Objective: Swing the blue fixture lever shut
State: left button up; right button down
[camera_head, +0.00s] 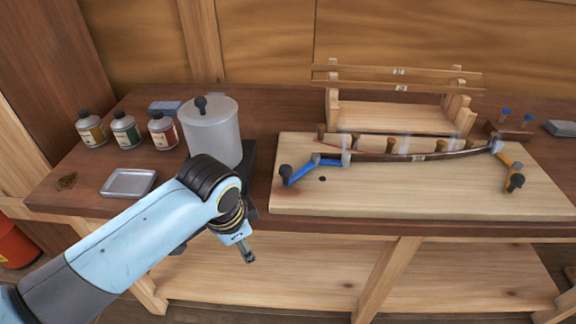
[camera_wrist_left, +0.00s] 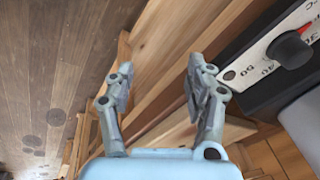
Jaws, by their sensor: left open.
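The blue fixture lever (camera_head: 302,170) is at the left end of a curved wooden strip (camera_head: 420,156) on a pale board (camera_head: 420,200). Its dark knob end points left and toward the front of the board, and its other end meets the strip. A similar orange lever (camera_head: 509,165) is at the strip's right end. My left gripper (camera_head: 248,255) hangs in front of the bench edge, left of and below the blue lever, well apart from it. In the left wrist view its two fingers (camera_wrist_left: 160,82) are spread with nothing between them. My right gripper is not in view.
A white lidded pot (camera_head: 212,130) on a black base with a dial (camera_wrist_left: 290,50) stands close behind my left arm. Several small bottles (camera_head: 124,129) and a metal tray (camera_head: 128,182) are at the left. A wooden rack (camera_head: 400,115) stands behind the board.

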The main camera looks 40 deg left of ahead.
pick_arm(q)
jog(key=w+r+m+p, duration=0.25)
jog(key=w+r, duration=0.25)
jog(key=r, duration=0.4)
jog(key=m+p, duration=0.1)
jog(key=m, duration=0.5)
send_near(285, 168)
jog(key=f, duration=0.1)
jog(key=shift+g, duration=0.3)
jog(key=w+f, duration=0.1)
jog(key=f, duration=0.6)
jog(key=w+a+f, duration=0.1)
jog(key=f, duration=0.2)
jog(key=shift+w+f, duration=0.25)
jog(key=shift+w, duration=0.05)
jog(key=shift+c, duration=0.3)
grip_shut()
